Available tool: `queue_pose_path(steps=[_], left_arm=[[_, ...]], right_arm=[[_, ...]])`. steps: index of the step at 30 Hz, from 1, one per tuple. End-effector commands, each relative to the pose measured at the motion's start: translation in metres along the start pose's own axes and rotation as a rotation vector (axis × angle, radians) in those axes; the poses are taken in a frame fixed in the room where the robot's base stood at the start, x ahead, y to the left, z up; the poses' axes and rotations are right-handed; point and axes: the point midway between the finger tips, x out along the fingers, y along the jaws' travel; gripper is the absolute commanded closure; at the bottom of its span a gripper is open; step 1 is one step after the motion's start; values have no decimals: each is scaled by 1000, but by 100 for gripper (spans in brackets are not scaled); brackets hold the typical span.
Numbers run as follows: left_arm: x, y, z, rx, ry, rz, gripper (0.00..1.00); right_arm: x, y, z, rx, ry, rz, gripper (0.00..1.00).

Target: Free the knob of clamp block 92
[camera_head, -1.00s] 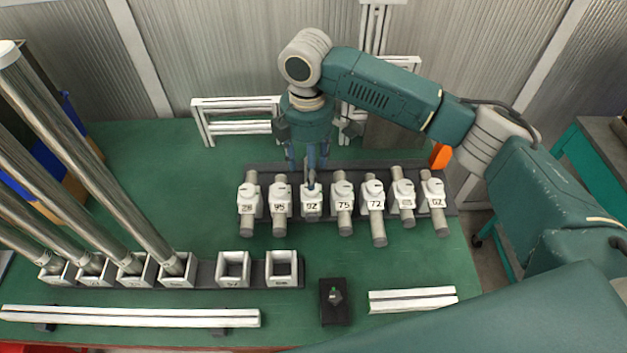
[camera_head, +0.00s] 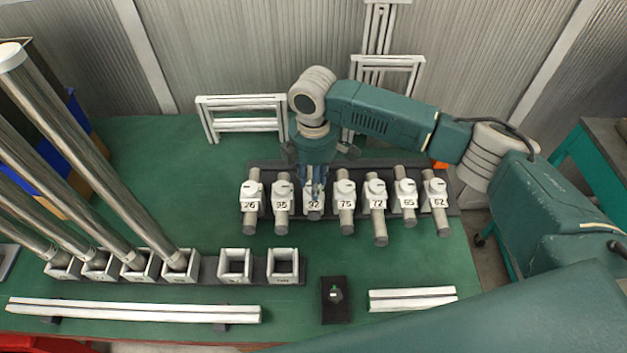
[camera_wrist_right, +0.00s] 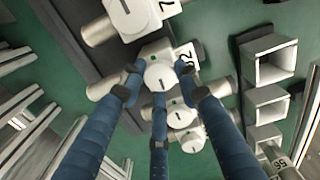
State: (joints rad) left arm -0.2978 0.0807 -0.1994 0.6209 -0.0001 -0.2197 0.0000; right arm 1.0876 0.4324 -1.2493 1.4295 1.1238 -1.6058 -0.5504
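Clamp block 92 (camera_head: 313,205) is a white block with a number label, in the row of clamp blocks on a dark base. Its round knob is hidden by my right gripper in the head view. In the right wrist view the white knob (camera_wrist_right: 160,74) shows a dark line across its face, with the label partly seen beside it. My right gripper (camera_head: 316,188) is over the block, pointing down. In the wrist view its three blue fingers (camera_wrist_right: 158,82) stand around the knob, apparently with small gaps. Contact cannot be made out. My left gripper is out of view.
Neighbouring clamp blocks 95 (camera_head: 282,202) and 75 (camera_head: 345,199) stand close on both sides, with grey rods sticking out. Empty square sockets (camera_head: 283,264) and tall metal poles (camera_head: 100,160) are at left. A small black block (camera_head: 335,308) lies in front.

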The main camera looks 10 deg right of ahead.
Motion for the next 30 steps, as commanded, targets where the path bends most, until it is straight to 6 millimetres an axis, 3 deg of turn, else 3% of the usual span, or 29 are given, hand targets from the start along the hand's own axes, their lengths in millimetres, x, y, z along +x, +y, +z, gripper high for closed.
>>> queue_pose_path(steps=[9, 18, 19, 21, 30], left_arm=[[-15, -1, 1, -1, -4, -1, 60], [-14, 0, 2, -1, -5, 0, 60], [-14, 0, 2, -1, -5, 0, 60], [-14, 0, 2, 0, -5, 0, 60], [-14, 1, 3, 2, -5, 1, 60]], right_arm=[[-3, 0, -1, -96, 2, -2, 94], [-1, 0, -1, -116, 2, 0, 94], [-1, 0, -1, -116, 2, 0, 64], [-1, 0, -1, -116, 2, 0, 50], [-1, 0, 0, -115, 1, 0, 49]])
